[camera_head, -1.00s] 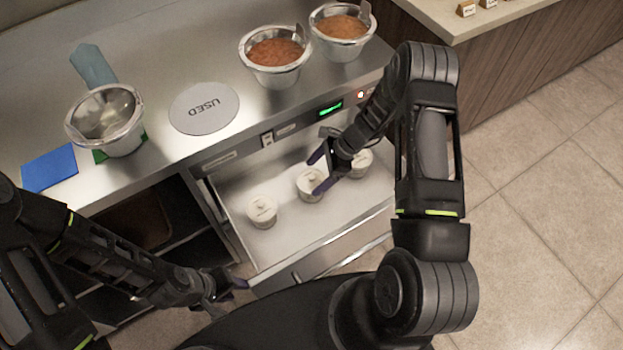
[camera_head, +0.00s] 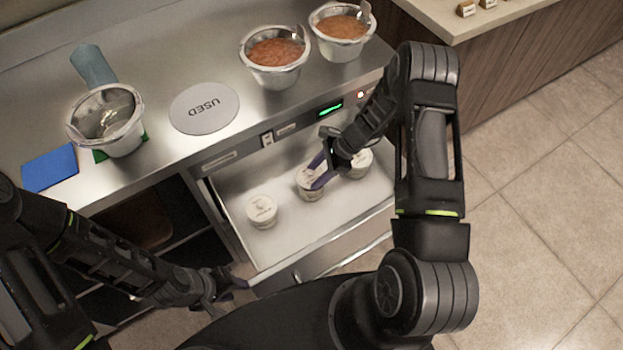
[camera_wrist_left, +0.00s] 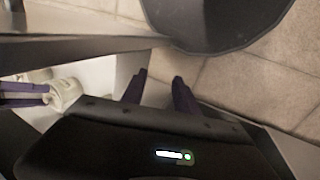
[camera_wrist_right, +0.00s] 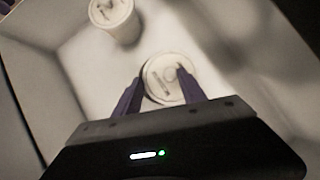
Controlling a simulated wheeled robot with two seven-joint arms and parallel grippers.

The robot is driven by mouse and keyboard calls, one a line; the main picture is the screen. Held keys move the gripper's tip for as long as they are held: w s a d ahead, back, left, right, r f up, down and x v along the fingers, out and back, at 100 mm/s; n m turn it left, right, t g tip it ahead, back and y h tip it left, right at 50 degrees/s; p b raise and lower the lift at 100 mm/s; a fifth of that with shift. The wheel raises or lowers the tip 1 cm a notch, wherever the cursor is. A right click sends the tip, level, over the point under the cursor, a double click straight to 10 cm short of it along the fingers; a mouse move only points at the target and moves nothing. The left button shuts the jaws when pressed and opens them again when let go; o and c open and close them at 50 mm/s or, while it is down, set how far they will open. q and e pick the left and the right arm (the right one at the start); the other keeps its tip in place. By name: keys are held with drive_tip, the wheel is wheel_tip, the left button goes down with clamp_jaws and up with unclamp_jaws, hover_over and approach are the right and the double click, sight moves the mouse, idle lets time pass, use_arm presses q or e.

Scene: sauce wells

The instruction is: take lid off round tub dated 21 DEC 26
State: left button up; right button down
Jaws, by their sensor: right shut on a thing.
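Several round white lidded tubs stand in the open drawer: a left tub (camera_head: 262,211), a middle tub (camera_head: 306,190) and a right tub (camera_head: 359,164). Their labels are too small and blurred to read. My right gripper (camera_head: 320,170) is shut across the middle tub's lid. In the right wrist view its fingers (camera_wrist_right: 160,88) sit on both sides of the knobbed lid (camera_wrist_right: 157,72). Whether the fingers also touch the tub's body is unclear. My left gripper (camera_head: 232,288) is open and empty outside the drawer; its apart fingers show in the left wrist view (camera_wrist_left: 159,82).
The steel drawer (camera_head: 240,238) has free floor around the tubs. On the counter above are a round "USED" mat (camera_head: 204,108), two steel pans of sauce (camera_head: 274,75) (camera_head: 341,50), an empty-looking steel pan (camera_head: 122,140) and a blue mat (camera_head: 49,168).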

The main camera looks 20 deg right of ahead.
drive_tip(key=shift+s, duration=0.2)
idle(0.6)
drive_tip(key=r, duration=0.2)
drive_tip(key=r+b, duration=0.1)
drive_tip(key=r, duration=0.1)
drive_tip(key=d+r, duration=0.1)
drive_tip(key=r, duration=0.1)
drive_tip(key=shift+r, duration=0.35)
drive_tip(key=s+d+b, duration=0.4)
drive_tip(key=d, duration=1.2)
drive_tip(key=shift+s+d, duration=0.15)
drive_tip(key=shift+d, duration=0.1)
drive_tip(key=a+r+n+g, duration=0.1)
drive_tip(key=a+n+g, duration=0.2)
drive_tip(key=a, duration=0.8)
drive_tip(key=s+a+r+n+g+h, duration=0.1)
drive_tip(key=a+n+g, duration=0.2)
drive_tip(key=a+n, duration=0.4)
drive_tip(key=a, duration=0.4)
drive_tip(key=shift+a+r+n, duration=0.3)
drive_tip(key=shift+r, duration=0.1)
drive_tip(key=shift+a, duration=0.15)
